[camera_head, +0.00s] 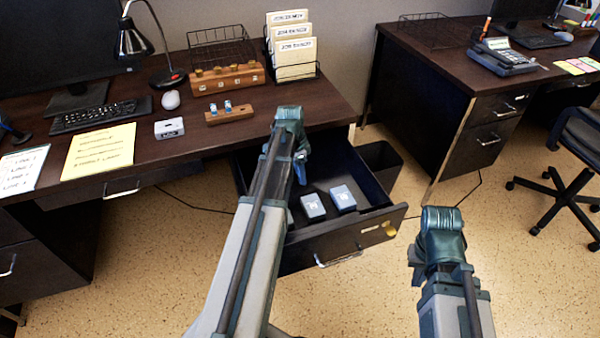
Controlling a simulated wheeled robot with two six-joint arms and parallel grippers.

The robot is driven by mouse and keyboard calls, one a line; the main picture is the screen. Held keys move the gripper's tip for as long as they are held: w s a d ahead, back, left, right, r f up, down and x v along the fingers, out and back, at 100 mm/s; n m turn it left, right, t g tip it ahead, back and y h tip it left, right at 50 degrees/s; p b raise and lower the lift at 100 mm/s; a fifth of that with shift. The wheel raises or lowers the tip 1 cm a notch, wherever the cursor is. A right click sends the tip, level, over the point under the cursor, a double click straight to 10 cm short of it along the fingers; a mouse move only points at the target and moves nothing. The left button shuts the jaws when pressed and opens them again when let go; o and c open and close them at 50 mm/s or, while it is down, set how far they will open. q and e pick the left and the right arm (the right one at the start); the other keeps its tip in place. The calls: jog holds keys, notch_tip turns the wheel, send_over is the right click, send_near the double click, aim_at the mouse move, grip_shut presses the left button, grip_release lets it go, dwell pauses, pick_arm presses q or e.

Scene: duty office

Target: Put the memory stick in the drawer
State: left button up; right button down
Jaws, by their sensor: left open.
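The drawer (335,246) under the desk is pulled out. Two small grey-blue labelled blocks, one on the left (313,206) and one on the right (343,198), lie on its floor. Two small blue-and-white upright pieces (228,106), possibly memory sticks, stand in a low wooden holder (240,115) on the desk. I cannot tell for certain which thing is the memory stick. My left gripper (298,185) is open, over the drawer's left part; its arm hides part of the drawer. My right gripper (438,272) is over the floor to the right, its fingertips unclear.
The desk (330,98) carries a white labelled block (169,128), a mouse (171,100), a keyboard (100,114), a lamp (168,77) and a file rack (292,58). A dark bin (381,160) stands beside the open drawer.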

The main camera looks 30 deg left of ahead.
notch_tip(320, 180, up, 12)
jog(key=p, duration=1.1)
jog(key=shift+p, duration=0.35)
